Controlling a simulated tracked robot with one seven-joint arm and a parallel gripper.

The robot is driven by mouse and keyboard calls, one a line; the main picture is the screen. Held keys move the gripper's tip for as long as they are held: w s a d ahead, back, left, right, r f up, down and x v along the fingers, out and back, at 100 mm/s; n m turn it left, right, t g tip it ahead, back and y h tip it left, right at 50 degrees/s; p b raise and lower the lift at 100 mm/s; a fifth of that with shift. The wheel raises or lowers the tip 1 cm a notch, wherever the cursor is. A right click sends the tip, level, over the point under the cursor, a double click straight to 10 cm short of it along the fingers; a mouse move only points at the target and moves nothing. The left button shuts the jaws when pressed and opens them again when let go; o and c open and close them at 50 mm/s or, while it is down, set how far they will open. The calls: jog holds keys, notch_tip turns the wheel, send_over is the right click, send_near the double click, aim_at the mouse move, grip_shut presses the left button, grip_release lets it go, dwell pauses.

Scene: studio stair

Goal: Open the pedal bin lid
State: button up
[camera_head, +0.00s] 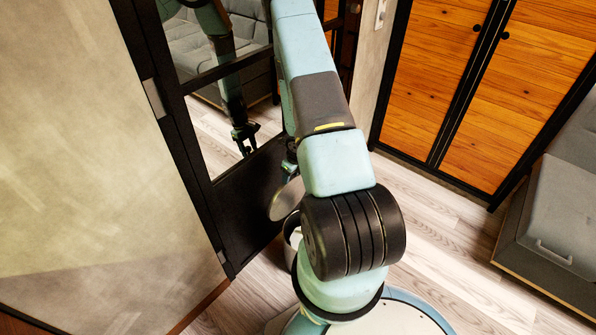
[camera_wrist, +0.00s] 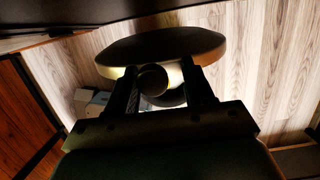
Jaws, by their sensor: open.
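The pedal bin (camera_head: 291,238) stands on the floor by the black-framed mirror door, partly hidden behind my arm in the head view. Its round grey lid (camera_head: 286,199) is raised and steeply tilted above the bin's rim. In the wrist view the lid (camera_wrist: 160,46) is a dark, wide oval just beyond my fingertips. My gripper (camera_wrist: 160,68) is open, its two fingers apart and close to the lid; I cannot tell whether they touch it. A dark round part (camera_wrist: 152,78) shows between the fingers. In the head view my arm mostly hides the gripper.
The black-framed mirror door (camera_head: 245,195) is close on the left and reflects my arm. A beige wall panel (camera_head: 90,180) is nearer left. Wooden cabinet doors (camera_head: 480,80) stand at the back right, a grey sofa (camera_head: 560,210) at the right. The wooden floor (camera_head: 430,215) between is clear.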

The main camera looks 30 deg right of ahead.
jog(key=shift+s+a+f, duration=0.1)
jog(key=shift+a, duration=0.05)
jog(key=v, duration=1.3)
jog(key=shift+r, duration=0.4)
dwell(0.3)
